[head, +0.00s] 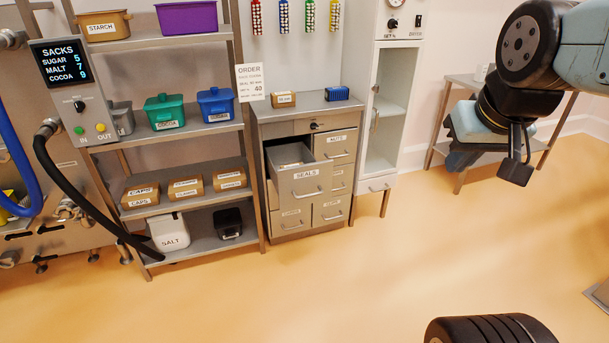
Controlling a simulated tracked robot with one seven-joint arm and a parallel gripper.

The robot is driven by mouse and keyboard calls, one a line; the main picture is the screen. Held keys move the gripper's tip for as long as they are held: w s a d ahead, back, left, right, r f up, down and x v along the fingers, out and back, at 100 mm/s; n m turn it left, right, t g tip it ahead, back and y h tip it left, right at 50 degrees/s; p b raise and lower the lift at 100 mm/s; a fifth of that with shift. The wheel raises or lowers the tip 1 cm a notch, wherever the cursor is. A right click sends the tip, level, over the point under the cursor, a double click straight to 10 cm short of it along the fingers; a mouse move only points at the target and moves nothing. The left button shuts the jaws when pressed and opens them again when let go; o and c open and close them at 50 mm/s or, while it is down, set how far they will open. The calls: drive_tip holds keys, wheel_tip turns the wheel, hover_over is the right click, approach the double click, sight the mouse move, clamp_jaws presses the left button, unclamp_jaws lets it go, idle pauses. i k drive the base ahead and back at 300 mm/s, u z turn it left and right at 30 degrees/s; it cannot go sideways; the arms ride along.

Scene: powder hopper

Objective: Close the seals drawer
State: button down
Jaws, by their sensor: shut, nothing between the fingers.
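The seals drawer (309,189) is in the grey drawer cabinet (291,226) in the middle of the head view. It is pulled out, its open top showing, and its front carries a "SEALS" label and a bar handle. The other drawers around it look closed; the small labels are partly hard to read. My gripper (463,162) hangs at the upper right, well to the right of the drawer and apart from it. It is shut and empty, seen partly behind the wrist.
A shelf rack (192,133) with bins and boxes stands left of the cabinet. A black hose (80,205) hangs at the left. A white glass-door cabinet (384,110) and a metal side table (440,149) stand right of the drawers.

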sight(310, 181)
drive_tip(key=z, duration=0.05)
drive_tip(key=i, duration=1)
drive_tip(key=u, duration=0.05)
